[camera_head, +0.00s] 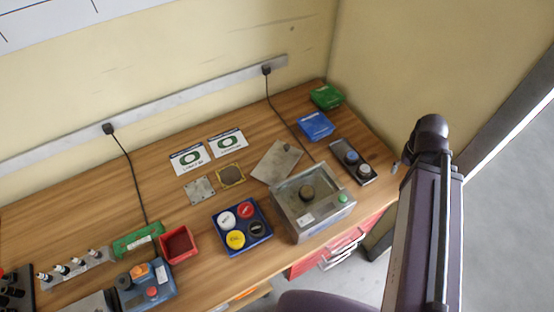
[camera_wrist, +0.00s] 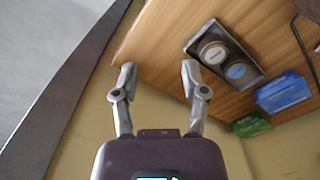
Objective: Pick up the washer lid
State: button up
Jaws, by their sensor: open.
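The washer lid looks to be the flat grey plate (camera_head: 278,161) in the head view. It lies on the wooden bench just behind a grey metal box, the likely washer (camera_head: 318,217), with a small knob-like spot near its far edge. The box has a dark round part in the middle of its top and a green button at its right. My gripper (camera_wrist: 158,72) is open and empty in the wrist view, off the bench's end and apart from the plate. The plate does not show clearly in the wrist view.
A dark tray (camera_head: 365,176) with two round-topped items stands right of the plate; it also shows in the wrist view (camera_wrist: 257,77). Blue (camera_head: 316,125) and green (camera_head: 326,97) boxes stand behind. A black cable (camera_head: 283,118) runs down close to the plate. A blue tray (camera_head: 264,240) of coloured caps stands left.

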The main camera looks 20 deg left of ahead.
jog(key=shift+s+a, duration=0.1)
jog(key=shift+a, duration=0.1)
jog(key=shift+o, duration=1.2)
jog(key=shift+w+a, duration=0.2)
jog(key=shift+a, duration=0.1)
notch_tip(320, 180, up, 2)
jog(key=n+p, duration=0.2)
jog(key=n, duration=1.4)
send_over(286, 146)
jog(key=shift+r, duration=0.15)
notch_tip(286, 146, down, 9)
jog(key=b, duration=0.8)
jog(key=shift+d+r, duration=0.1)
jog(key=shift+r, duration=0.05)
jog(key=shift+b, duration=0.35)
